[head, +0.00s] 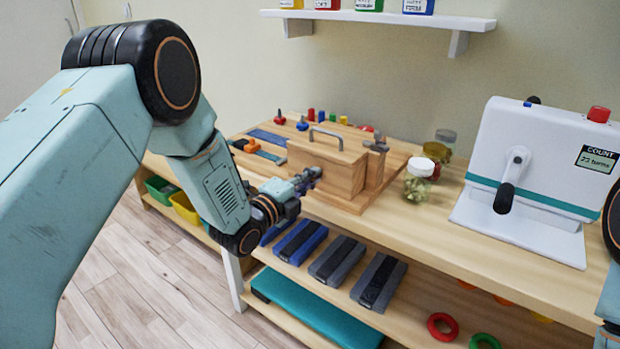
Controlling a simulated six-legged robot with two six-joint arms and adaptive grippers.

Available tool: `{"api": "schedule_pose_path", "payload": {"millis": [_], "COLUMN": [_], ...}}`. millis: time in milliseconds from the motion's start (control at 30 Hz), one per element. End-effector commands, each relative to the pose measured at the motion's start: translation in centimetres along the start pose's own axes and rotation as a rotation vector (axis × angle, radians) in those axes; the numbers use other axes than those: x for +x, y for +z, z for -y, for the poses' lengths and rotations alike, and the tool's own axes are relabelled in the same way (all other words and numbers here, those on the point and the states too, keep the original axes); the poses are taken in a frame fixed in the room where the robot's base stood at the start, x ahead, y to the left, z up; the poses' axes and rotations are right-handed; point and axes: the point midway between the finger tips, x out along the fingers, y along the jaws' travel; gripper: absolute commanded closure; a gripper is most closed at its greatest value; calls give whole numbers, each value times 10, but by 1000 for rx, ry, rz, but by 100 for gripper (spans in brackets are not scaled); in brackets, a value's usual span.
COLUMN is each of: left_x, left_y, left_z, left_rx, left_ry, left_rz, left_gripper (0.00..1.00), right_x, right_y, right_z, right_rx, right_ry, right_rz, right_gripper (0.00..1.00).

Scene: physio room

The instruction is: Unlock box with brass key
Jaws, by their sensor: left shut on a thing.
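A wooden box (326,163) with a grey handle on top sits on a wooden board (358,206) on the bench. My left gripper (314,177) reaches in from the left and is right at the box's front face, at its left part. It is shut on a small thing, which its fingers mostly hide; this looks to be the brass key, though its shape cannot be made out. The lock is hidden by the gripper. I cannot tell whether the key is in it. My right gripper is out of view; only part of my right arm shows at the right edge.
A wooden upright with a grey latch (376,147) stands at the box's right. Close by are glass jars (418,187) and a white crank device (520,170). Coloured pegs (311,114) stand behind.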

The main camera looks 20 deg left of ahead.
Motion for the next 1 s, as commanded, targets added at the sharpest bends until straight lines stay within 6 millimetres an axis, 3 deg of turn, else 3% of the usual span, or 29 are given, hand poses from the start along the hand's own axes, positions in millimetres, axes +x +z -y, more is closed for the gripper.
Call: {"api": "schedule_pose_path", "payload": {"millis": [233, 600, 767, 1000], "left_x": [-1, -5, -25, -74], "left_y": [-2, 0, 1, 2], "left_z": [-3, -2, -1, -2], "left_rx": [-2, -2, -4, -7], "left_ry": [7, 4, 5, 7], "left_rz": [-4, 0, 1, 4], "left_gripper": [73, 73, 73, 73], "right_x": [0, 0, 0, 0], "right_y": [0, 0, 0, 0], "right_z": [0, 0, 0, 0], "right_rx": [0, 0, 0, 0], "right_ry": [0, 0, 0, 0], "right_rz": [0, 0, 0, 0], "right_gripper": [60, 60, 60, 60]}}
